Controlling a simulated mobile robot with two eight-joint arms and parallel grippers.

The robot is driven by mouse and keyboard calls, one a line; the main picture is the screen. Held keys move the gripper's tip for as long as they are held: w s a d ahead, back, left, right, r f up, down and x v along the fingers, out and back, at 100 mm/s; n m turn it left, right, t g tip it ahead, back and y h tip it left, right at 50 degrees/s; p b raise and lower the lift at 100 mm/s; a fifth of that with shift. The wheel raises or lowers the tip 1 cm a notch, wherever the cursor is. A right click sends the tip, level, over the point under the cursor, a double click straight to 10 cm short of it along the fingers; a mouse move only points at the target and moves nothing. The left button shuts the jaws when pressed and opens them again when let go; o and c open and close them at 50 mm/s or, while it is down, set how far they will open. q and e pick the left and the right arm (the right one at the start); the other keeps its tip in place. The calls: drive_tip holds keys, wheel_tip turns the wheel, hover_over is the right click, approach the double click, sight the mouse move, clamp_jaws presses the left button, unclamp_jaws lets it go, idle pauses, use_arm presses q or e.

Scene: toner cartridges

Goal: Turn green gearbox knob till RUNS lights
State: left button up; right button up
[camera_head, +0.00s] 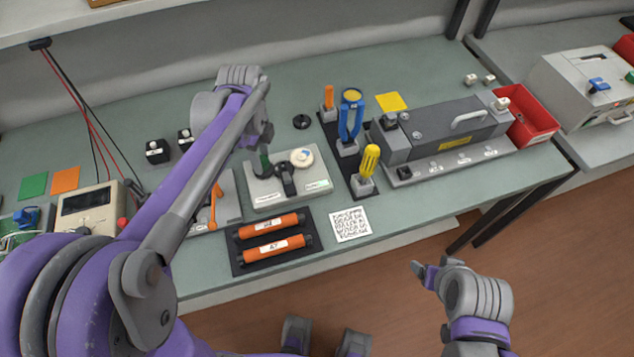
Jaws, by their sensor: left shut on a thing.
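The gearbox (258,187) is a light grey plate on the green bench, with a cream round dial (302,157), a black upright part (288,181) and two small labels on its front edge. The green knob (265,161) shows as a small dark green piece at its back left, partly hidden. My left gripper (264,146) reaches down over it from behind and is shut on it; the fingertips are small and dark. The right-hand label (318,186) looks pale green; I cannot read it or tell if it is lit. My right gripper (424,271) is off the bench's front edge; its jaw gap is unclear.
Two orange toner cartridges (272,248) lie on a black tray in front. A printed card (350,224) lies beside them.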

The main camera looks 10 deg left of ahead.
use_arm(q)
drive_tip(key=m, duration=0.8)
drive_tip(key=o, duration=1.1)
drive_tip(key=shift+c, duration=0.2)
